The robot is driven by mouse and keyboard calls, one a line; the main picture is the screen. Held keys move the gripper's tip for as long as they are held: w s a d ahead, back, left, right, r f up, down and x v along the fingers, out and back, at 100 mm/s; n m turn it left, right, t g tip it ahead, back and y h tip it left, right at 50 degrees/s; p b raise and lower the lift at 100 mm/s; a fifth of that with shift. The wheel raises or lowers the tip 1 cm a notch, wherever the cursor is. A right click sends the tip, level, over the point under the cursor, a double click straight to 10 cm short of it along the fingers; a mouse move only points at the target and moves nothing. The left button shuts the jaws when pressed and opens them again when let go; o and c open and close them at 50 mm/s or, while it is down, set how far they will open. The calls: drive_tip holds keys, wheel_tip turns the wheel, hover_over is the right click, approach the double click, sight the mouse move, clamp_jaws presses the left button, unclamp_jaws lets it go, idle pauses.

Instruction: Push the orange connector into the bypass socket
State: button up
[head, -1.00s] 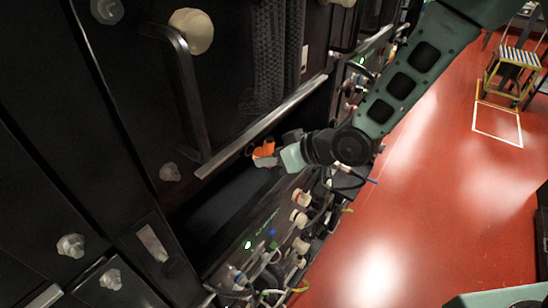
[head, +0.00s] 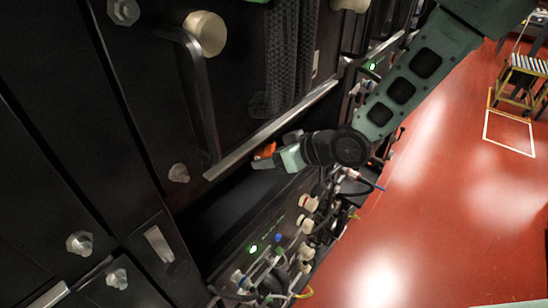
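The orange connector (head: 265,150) is at the fingertips of my gripper (head: 268,158), in front of the dark recess below the silver rail. It is small and partly hidden, and my gripper appears closed around it. My arm reaches in from the upper right. I cannot make out the bypass socket; the recess is dark and my gripper covers part of it.
A silver rail (head: 272,132) runs just above my gripper. Below is a panel with a green light (head: 253,249), cream knobs (head: 309,203) and several cables. A black handle (head: 200,95) stands out on the left. Red floor (head: 430,210) is open at right, with a yellow step stool (head: 522,80).

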drive_tip(key=v, duration=1.7)
drive_tip(key=shift+d+p, duration=0.25)
drive_tip(key=shift+p, duration=0.05)
drive_tip(key=shift+s, duration=0.1)
drive_tip(key=s+d+f+g+h+b, duration=0.1)
drive_tip(key=s+d+f+h+b, duration=0.1)
drive_tip(key=s+f+h+b, duration=0.3)
drive_tip(key=s+m+g+h+b, duration=0.1)
drive_tip(key=s+g+h, duration=0.3)
drive_tip(key=s, duration=1)
drive_tip(key=shift+g, duration=0.3)
